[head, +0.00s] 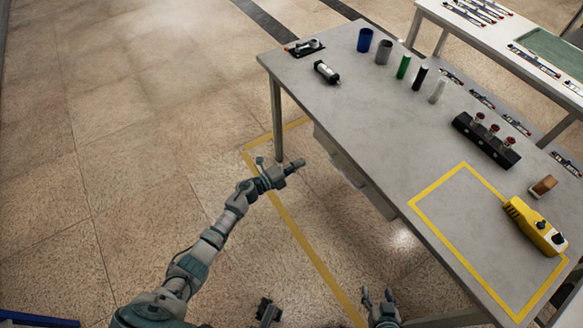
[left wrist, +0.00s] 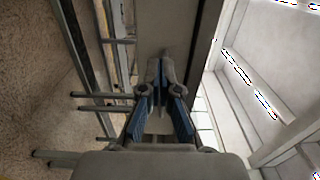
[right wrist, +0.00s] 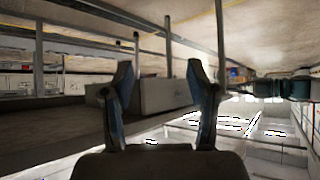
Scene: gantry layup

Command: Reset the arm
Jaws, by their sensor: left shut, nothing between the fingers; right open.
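My left arm reaches in from the bottom left of the head view. My left gripper (head: 294,166) is beside the near edge of the grey table (head: 390,130), over the floor, shut and empty. In the left wrist view its fingers (left wrist: 160,75) meet at the tips. My right gripper (head: 377,297) is at the bottom of the head view, near the table's front edge. In the right wrist view its fingers (right wrist: 160,75) stand apart with nothing between them. Most of my right arm is out of the head view.
On the table are a blue cup (head: 365,40), a grey cup (head: 384,52), a green cylinder (head: 403,67), a black rack (head: 486,140) and a yellow controller (head: 535,226) by a yellow taped outline (head: 437,186). A second table (head: 440,14) stands behind. Open floor (head: 100,150) lies left.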

